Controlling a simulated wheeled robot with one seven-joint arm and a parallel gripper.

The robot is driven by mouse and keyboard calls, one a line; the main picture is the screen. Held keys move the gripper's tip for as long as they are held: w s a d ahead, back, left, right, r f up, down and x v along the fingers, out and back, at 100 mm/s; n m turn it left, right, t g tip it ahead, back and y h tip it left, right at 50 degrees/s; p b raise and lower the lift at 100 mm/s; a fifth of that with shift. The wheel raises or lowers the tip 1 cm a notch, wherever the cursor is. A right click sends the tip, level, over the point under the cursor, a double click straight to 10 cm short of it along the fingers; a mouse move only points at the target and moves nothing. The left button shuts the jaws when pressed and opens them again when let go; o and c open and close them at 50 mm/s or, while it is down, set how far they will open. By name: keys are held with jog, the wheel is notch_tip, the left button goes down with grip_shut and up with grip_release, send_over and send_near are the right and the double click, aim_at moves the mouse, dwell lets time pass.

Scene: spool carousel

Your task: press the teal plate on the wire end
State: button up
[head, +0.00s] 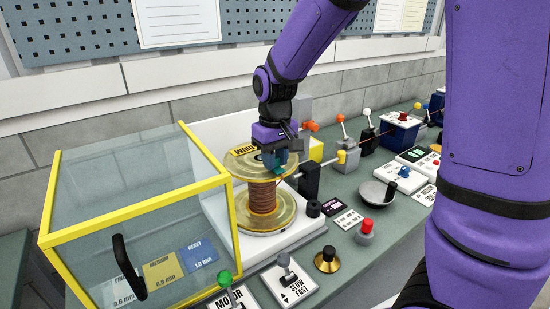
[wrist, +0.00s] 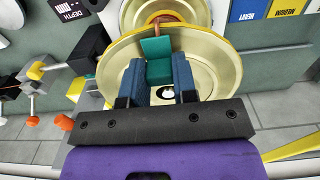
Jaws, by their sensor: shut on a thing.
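The teal plate (wrist: 157,48) sits between the two blue fingers of my gripper (wrist: 158,72) in the wrist view, and the fingers are shut on it. In the head view my gripper (head: 272,160) is at the upper flange of the spool (head: 240,166), pointing down. A bit of the teal plate (head: 279,170) shows below the fingers. Copper wire (head: 262,196) is wound on the spool between two yellowish flanges.
A yellow-framed clear guard (head: 140,212) stands left of the spool. A black post (head: 309,181) is close on the right. Levers, a red button (head: 366,226) and a round metal dial (head: 378,193) fill the bench to the right. A green-knobbed lever (head: 225,279) is in front.

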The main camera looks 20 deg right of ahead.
jog(key=o, duration=1.4)
jog(key=shift+o, duration=0.2)
jog(key=shift+r, duration=2.95)
grip_shut()
jog(key=shift+f, duration=1.9)
